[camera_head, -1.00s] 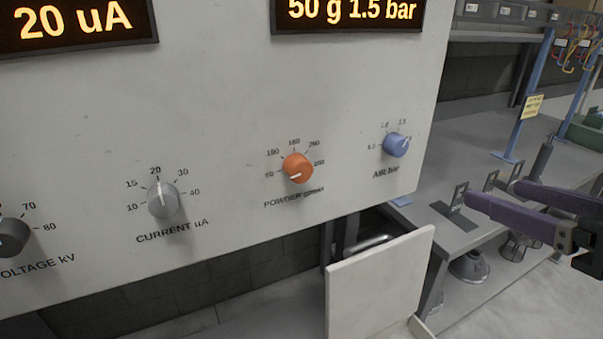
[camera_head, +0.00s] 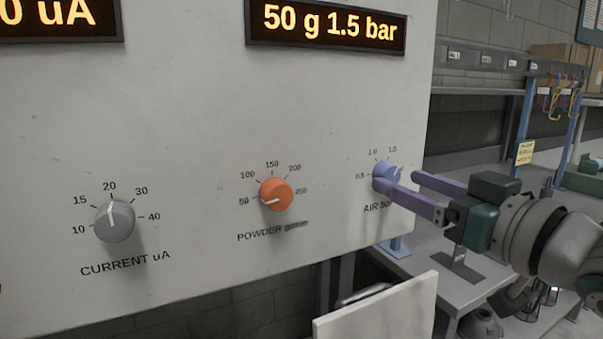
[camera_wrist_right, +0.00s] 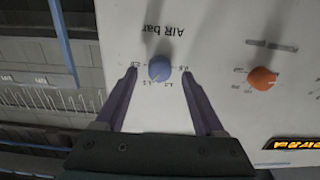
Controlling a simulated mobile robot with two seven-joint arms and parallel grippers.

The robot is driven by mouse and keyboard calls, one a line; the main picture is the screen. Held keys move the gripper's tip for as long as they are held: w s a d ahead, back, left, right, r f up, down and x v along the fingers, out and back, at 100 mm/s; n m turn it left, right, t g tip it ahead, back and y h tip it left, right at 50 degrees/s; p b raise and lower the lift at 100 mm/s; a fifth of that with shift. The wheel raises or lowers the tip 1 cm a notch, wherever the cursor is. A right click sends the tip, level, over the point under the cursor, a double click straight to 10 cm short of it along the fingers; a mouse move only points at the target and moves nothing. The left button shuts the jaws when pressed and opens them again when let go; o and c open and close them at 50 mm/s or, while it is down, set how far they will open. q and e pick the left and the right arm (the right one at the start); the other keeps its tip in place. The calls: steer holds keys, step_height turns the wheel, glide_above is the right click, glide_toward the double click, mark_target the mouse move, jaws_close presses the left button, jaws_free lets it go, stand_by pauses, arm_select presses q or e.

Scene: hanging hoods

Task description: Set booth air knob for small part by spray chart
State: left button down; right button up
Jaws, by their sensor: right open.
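The blue air knob (camera_head: 385,176) is on the right part of the pale panel, above the label "AIR bar". Its white pointer is toward the upper right, near the 1.5 mark. The display (camera_head: 327,26) reads "50 g 1.5 bar". My right gripper (camera_head: 400,181) is open with purple fingers in front of the knob, one finger overlapping it in the head view. In the right wrist view the air knob (camera_wrist_right: 160,69) lies between the two spread fingertips (camera_wrist_right: 160,71), with a gap on each side. My left gripper is not in view.
The orange powder knob (camera_head: 275,195) is left of the air knob, its pointer near 50. The grey current knob (camera_head: 114,221) is farther left, pointing near 20. A white board (camera_head: 380,312) stands below the panel. A grey bench (camera_head: 425,262) is behind at right.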

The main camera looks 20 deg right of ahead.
steer(key=shift+w+a, duration=0.1)
steer(key=shift+w, duration=0.85)
jaws_close()
